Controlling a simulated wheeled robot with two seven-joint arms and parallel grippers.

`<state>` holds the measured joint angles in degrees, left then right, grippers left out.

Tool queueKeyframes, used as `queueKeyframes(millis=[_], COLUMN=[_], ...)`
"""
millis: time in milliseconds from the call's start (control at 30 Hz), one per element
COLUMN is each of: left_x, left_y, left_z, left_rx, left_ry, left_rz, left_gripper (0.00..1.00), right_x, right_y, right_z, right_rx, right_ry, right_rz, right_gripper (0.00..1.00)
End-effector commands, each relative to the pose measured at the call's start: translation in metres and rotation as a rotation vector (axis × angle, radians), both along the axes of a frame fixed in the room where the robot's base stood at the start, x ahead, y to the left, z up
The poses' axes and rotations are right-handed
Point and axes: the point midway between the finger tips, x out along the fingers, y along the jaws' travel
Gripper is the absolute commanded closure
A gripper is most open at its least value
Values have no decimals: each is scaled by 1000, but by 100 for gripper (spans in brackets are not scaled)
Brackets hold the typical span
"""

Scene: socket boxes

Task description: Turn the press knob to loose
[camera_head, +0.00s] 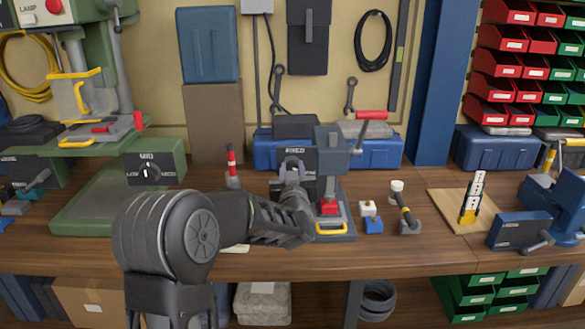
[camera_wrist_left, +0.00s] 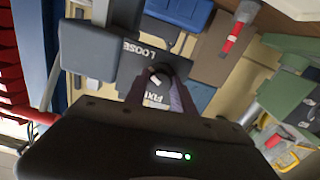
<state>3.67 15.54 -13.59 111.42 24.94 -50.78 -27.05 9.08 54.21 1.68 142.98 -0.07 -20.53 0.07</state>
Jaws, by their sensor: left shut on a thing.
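The blue-grey press (camera_head: 333,160) stands on the workbench at the middle of the head view. Its dark knob plate (camera_wrist_left: 138,62) shows in the left wrist view with the words LOOSE and FIXED. The black knob (camera_wrist_left: 166,72) with a white mark sits on this plate, between the two words. I cannot tell surely which word the mark points to. My left gripper (camera_head: 292,165) is at the plate, and its fingers (camera_wrist_left: 158,92) are shut on the knob, one on each side. My gripper and wrist hide most of the plate and knob in the head view. My right gripper is not in view.
A green drill press (camera_head: 70,195) with its own dial (camera_head: 152,170) stands at the left. A blue toolbox (camera_head: 385,152) is behind.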

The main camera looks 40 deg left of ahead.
Motion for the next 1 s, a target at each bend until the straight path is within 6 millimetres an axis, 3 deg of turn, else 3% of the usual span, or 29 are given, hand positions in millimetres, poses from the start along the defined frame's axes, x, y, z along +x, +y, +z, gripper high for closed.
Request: queueKeyframes(millis=[533, 567, 800, 1000], left_x=[0, 0, 0, 0], left_y=[-1, -1, 0, 0], left_z=[-3, -3, -1, -1], left_rx=[27, 27, 27, 28], left_ry=[26, 26, 24, 23], left_rz=[-1, -1, 0, 0], left_gripper=[100, 68, 48, 48], right_x=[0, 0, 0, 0], right_y=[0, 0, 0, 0], right_z=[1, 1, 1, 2], right_rx=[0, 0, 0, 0], right_ry=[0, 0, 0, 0], right_rz=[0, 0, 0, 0], right_gripper=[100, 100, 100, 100])
